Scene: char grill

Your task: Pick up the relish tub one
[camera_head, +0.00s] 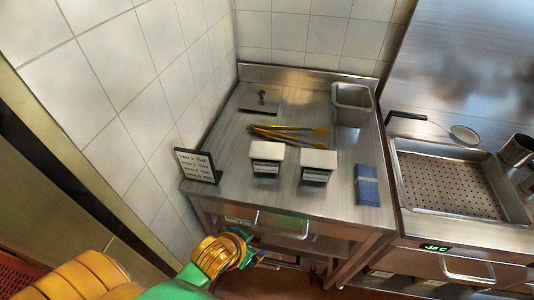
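Two small tubs with white tops and dark fronts bearing pale labels stand on the steel counter, the left tub (266,160) and the right tub (318,165). The labels are too small to read, so I cannot tell which is relish tub one. My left arm, green and gold, comes in from the bottom left. Its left gripper (255,258) is in front of the counter and below its top, apart from both tubs. Its fingers are too small and dark to tell whether they are open. My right gripper is not in view.
Gold-coloured tongs (290,131) lie behind the tubs. A sign (197,166) stands left, a blue folded item (367,186) lies right, and a steel pan (352,104) sits at the back right. A perforated tray (450,183) and ladle (463,134) are further right. A tiled wall bounds the left.

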